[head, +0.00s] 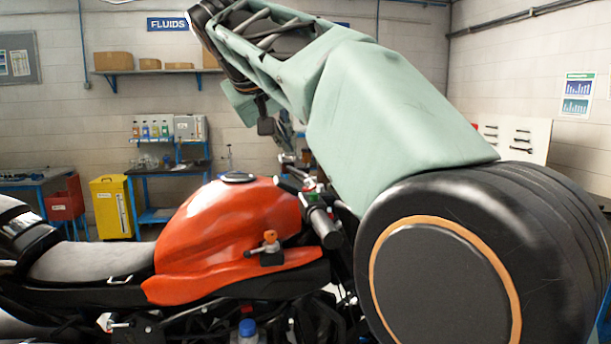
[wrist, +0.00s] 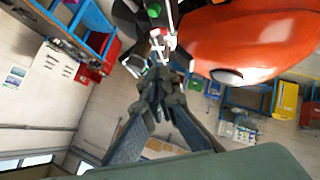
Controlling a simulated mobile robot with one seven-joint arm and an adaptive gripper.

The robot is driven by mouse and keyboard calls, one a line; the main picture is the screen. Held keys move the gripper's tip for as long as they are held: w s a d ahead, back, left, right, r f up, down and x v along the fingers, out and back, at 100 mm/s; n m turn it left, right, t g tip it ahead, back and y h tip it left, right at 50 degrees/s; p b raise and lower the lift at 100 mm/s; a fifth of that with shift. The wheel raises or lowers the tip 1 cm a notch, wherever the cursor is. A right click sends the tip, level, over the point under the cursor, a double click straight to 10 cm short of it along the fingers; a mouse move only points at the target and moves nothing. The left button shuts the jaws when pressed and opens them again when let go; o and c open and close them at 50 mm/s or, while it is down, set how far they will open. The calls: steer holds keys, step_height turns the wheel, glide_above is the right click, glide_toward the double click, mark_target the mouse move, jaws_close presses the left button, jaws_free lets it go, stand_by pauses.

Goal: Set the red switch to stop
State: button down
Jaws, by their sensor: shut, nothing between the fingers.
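The motorcycle's handlebar controls (head: 310,192) show in the head view, just right of the orange-red tank (head: 220,225). A small red part (head: 308,183), probably the red switch, sits there above a green one; its setting is too small to read. In the wrist view my gripper (wrist: 162,75) is shut and empty, its fingers meeting near the middle. The handlebar controls (wrist: 158,40) show just beyond the fingertips, partly hidden; I cannot tell whether they touch. In the head view my gripper is mostly hidden behind my arm, above the handlebar.
A black grip (head: 325,226) sticks out toward the head camera. A yellow bin (head: 111,208), a red bin (head: 66,200) and a blue bench (head: 170,172) stand behind, well clear of the motorcycle.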

glide_above(313, 185)
steer(key=s+a, duration=0.3)
step_height(313, 185, down, 6)
steer(key=shift+w+d+f, duration=0.2)
steer(key=shift+f, duration=0.35)
steer(key=shift+w+d+f, duration=0.15)
steer(key=shift+d+f, duration=0.05)
steer(key=shift+f, duration=0.35)
steer(key=shift+s+d+f, duration=0.1)
steer(key=shift+d+f, duration=0.2)
steer(key=shift+f, duration=0.15)
steer(key=shift+d+f, duration=0.1)
steer(key=shift+f, duration=0.15)
steer(key=shift+d+f, duration=0.35)
steer(key=shift+d, duration=0.2)
steer(key=shift+a, duration=0.1)
